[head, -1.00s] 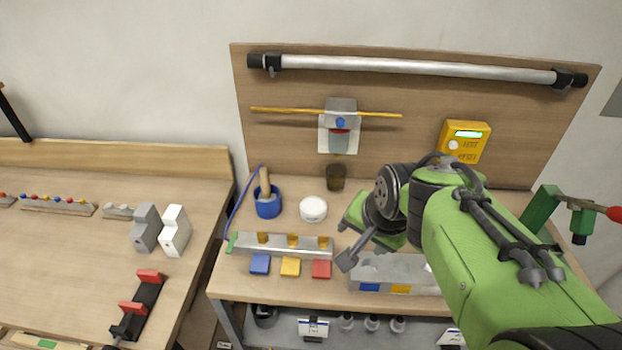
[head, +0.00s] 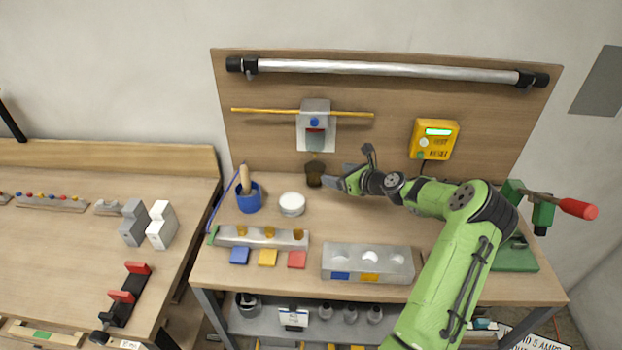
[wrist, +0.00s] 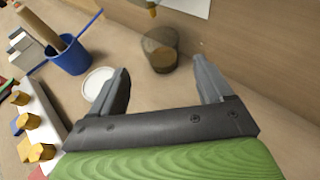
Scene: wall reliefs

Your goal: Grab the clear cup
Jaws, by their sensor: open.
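The clear cup (head: 314,174) is a small, dark-tinted see-through cup on the table near the back board, right of the white round container. In the wrist view the cup (wrist: 160,50) shows ahead of and between the two fingers, beyond their tips. My gripper (head: 342,178) is just right of the cup in the head view, pointing left toward it. In the wrist view my gripper (wrist: 160,75) is open with nothing between its fingers. The fingers look apart from the cup.
The white round container (head: 292,204) and a blue pot (head: 249,198) with a wooden handle stand left of the cup. A grey block with round recesses (head: 367,264) lies nearer the front.

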